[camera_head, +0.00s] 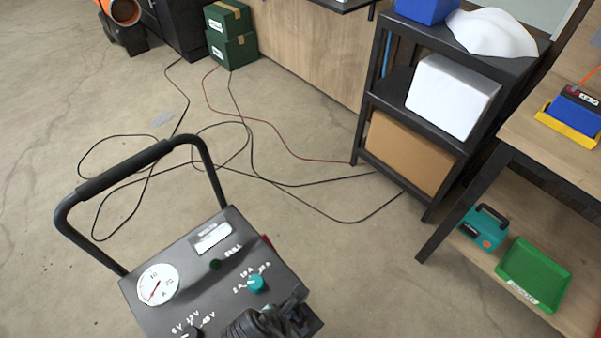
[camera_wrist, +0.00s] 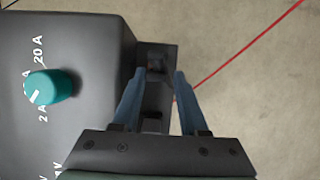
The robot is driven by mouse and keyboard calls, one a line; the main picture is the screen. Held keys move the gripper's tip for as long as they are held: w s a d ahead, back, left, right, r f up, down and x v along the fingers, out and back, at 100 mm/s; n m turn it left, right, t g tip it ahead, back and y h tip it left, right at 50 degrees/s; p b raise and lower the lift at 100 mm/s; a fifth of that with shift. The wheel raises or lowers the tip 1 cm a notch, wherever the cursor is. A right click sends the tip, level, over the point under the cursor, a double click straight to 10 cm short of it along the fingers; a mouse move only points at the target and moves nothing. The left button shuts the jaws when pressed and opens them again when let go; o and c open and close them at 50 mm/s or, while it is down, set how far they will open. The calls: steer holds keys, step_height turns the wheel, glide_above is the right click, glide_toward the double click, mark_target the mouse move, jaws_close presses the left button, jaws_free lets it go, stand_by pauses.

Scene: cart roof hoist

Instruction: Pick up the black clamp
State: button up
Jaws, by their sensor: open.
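The black clamp (camera_wrist: 155,66) appears in the wrist view as a small dark shape at a dark holder on the side of the grey charger box (camera_wrist: 90,40). It is hard to tell apart from the holder. My gripper (camera_wrist: 160,76) is open, its two blue-grey fingers reaching toward the holder with the dark shape between their tips. I cannot tell whether they touch it. In the head view, the charger box (camera_head: 205,262) has a dial, a teal knob and a black handle. My dark gripper partly hides its lower right corner and the clamp there.
A red cable (camera_wrist: 240,55) runs across the floor in the wrist view. Black cables (camera_head: 255,165) lie looped behind the charger. A black shelf (camera_head: 362,95) and a wooden workbench (camera_head: 545,135) stand at right. Green boxes (camera_head: 232,48) stand at the back. Open floor lies between.

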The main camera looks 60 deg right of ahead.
steer(key=shift+d+b+x, duration=0.25)
steer(key=shift+b+x, duration=0.1)
steer(key=shift+x, duration=1.15)
steer(key=shift+d+b+x, duration=0.2)
steer(key=shift+b+x, duration=0.1)
steer(key=shift+x, duration=1.2)
steer(key=shift+w+r, duration=0.15)
steer(key=shift+r, duration=0.05)
jaws_close()
